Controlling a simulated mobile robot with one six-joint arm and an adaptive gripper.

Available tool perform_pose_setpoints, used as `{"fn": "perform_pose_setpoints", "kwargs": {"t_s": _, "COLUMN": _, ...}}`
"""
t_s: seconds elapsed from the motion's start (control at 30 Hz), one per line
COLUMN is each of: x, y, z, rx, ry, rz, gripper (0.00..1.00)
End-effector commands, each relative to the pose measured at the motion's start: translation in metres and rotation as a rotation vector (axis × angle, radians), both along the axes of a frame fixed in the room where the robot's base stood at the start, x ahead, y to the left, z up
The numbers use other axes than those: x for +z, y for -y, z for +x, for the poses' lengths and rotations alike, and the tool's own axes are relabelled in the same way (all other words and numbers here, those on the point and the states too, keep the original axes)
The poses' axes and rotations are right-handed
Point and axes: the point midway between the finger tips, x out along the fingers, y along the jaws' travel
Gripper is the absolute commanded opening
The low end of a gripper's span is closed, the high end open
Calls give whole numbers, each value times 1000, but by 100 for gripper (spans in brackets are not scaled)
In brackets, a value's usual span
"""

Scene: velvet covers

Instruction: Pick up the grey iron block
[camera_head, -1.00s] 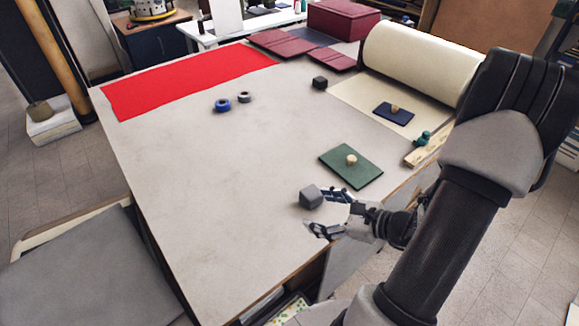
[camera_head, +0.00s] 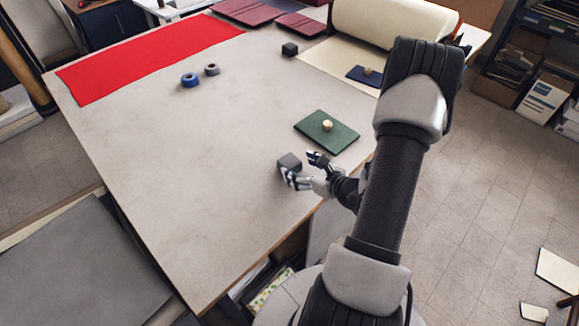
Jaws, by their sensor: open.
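The grey iron block (camera_head: 288,161) is a small cube on the table, near its right front edge. My gripper (camera_head: 301,168) is open at the block's near right side, with one finger in front of it and the other to its right. The near finger hides part of the block's lower side. I cannot tell whether the fingers touch it.
A green board with a round knob (camera_head: 327,125) lies just behind my gripper. A blue tape roll (camera_head: 190,80) and a grey roll (camera_head: 212,69) sit farther left, by the red cloth (camera_head: 150,57). The table's middle (camera_head: 190,150) is clear.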

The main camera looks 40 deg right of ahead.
Motion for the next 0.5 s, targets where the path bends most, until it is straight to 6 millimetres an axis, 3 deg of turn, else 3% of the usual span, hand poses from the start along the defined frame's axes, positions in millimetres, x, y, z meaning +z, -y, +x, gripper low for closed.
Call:
{"fn": "perform_pose_setpoints", "kwargs": {"t_s": 0.33, "x": -14, "y": -3, "z": 41, "rx": 4, "ry": 0, "rz": 0, "gripper": 73}}
{"fn": "perform_pose_setpoints", "kwargs": {"t_s": 0.5, "x": -17, "y": -3, "z": 51, "rx": 2, "ry": 0, "rz": 1, "gripper": 73}}
